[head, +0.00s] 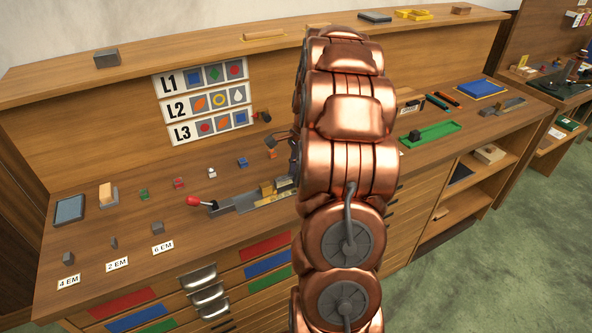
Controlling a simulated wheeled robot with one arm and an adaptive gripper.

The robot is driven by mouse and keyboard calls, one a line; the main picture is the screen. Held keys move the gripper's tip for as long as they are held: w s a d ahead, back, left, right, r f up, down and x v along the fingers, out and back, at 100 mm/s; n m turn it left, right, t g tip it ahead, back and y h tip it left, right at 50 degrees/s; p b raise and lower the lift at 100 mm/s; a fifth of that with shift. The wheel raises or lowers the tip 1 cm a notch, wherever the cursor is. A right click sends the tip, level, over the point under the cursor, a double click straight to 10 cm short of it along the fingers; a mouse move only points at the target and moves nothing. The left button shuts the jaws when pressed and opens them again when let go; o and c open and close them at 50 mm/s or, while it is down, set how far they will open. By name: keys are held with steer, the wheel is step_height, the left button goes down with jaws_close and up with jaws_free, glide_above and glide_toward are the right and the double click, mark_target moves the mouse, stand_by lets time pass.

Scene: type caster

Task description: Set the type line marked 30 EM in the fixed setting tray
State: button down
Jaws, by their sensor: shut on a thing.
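The setting tray is probably the grey metal channel (237,205) with a red-knobbed lever (193,201) at its left end, on the bench front. Brass-coloured blocks (267,188) sit at its right end, and my arm covers what lies beyond. My raised copper arm hides my gripper and whatever it may hold. Small dark parts (272,143) show at the arm's left edge; I cannot tell what they belong to. I see no 30 EM mark. Small grey pieces stand by labels 4 EM (69,282), 2 EM (117,264) and 6 EM (163,248).
A chart (203,104) with rows L1, L2 and L3 leans at the back. Small coloured blocks (179,183) stand on the bench's left half. A green tray (430,136) and a blue pad (480,89) lie at right. Drawer handles (198,277) protrude in front.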

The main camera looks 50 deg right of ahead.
steer(key=c, duration=1.1)
jaws_free()
steer(key=shift+r+p, duration=0.35)
steer(key=shift+r, duration=0.3)
steer(key=shift+d+r+b, duration=0.15)
steer(key=shift+r+b, duration=0.15)
steer(key=shift+b, duration=0.05)
step_height(320, 180, up, 11)
steer(key=d+b, duration=0.1)
steer(key=b, duration=0.2)
steer(key=shift+s+d, duration=0.35)
steer(key=shift+s, duration=0.1)
